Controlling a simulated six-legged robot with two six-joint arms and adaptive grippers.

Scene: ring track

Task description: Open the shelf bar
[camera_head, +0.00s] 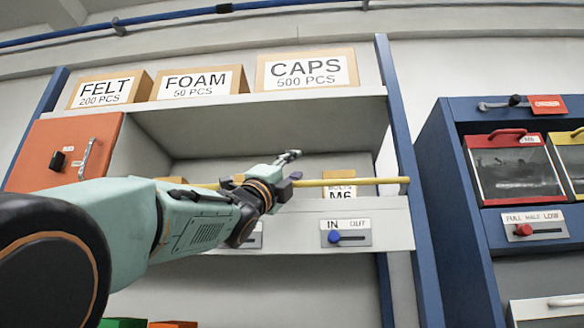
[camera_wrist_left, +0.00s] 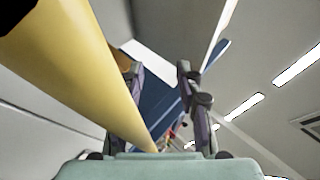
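The shelf bar is a yellow rod (camera_head: 365,181) running level across the front of the middle shelf opening, above the ledge, with its right end near the blue right post. My left gripper (camera_head: 291,166) is in front of the shelf close to the bar, and my arm hides part of the bar's left side. In the left wrist view the bar (camera_wrist_left: 65,65) passes large and close on the left, beside the left finger. The two fingers (camera_wrist_left: 160,78) stand apart with a gap between them. I cannot tell whether they touch the bar. My right gripper is not in view.
Boxes marked FELT (camera_head: 104,91), FOAM (camera_head: 198,83) and CAPS (camera_head: 306,70) stand on top. An M6 box (camera_head: 340,190) sits behind the bar. A blue slider (camera_head: 346,236) is on the ledge below. A blue cabinet (camera_head: 455,215) with drawers stands right.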

